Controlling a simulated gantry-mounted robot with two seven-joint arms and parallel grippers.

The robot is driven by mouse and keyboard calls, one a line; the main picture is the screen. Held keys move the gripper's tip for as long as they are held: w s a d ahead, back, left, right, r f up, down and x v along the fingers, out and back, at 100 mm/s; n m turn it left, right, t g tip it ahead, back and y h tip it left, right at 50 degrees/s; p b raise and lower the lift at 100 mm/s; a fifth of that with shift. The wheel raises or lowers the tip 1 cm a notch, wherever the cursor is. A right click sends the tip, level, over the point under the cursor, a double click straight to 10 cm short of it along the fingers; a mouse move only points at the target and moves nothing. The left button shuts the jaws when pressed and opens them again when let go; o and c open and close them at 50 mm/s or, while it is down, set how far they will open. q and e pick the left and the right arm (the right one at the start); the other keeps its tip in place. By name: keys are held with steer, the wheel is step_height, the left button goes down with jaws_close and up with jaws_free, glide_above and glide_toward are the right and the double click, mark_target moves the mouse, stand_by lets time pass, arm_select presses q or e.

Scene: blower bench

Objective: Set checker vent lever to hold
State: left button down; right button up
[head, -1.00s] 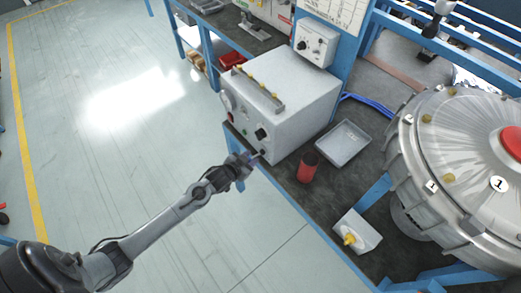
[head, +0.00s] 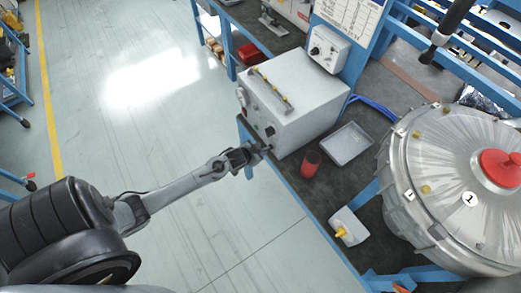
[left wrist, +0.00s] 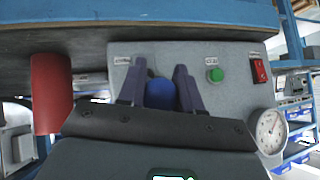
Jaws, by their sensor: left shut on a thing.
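The checker is a pale grey box (head: 292,105) on the dark bench top, with a dark knob (head: 270,131) on its front. My left gripper (head: 264,150) is at the lower front of the box, near its right corner. In the left wrist view the checker panel (left wrist: 235,90) shows upside down. There my left gripper's two fingers (left wrist: 161,88) stand on either side of a rounded blue lever end (left wrist: 160,94) and are shut on it. The lever's base and lower part are hidden by the gripper, and the panel labels are too small to read.
A red cylinder (head: 311,163) and a grey tray (head: 348,144) stand right of the checker. A white block with a yellow top (head: 347,228) is nearer. A large round metal housing (head: 440,190) fills the right.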

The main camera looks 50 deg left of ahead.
arm_select(q)
steer(key=c, duration=0.8)
jaws_free()
steer(key=shift+r, duration=0.15)
steer(key=p+v, duration=0.1)
steer(key=v, duration=0.9)
steer(key=shift+s+d+r+p, duration=0.15)
steer(key=shift+s+p, duration=0.1)
steer(key=shift+p, duration=0.05)
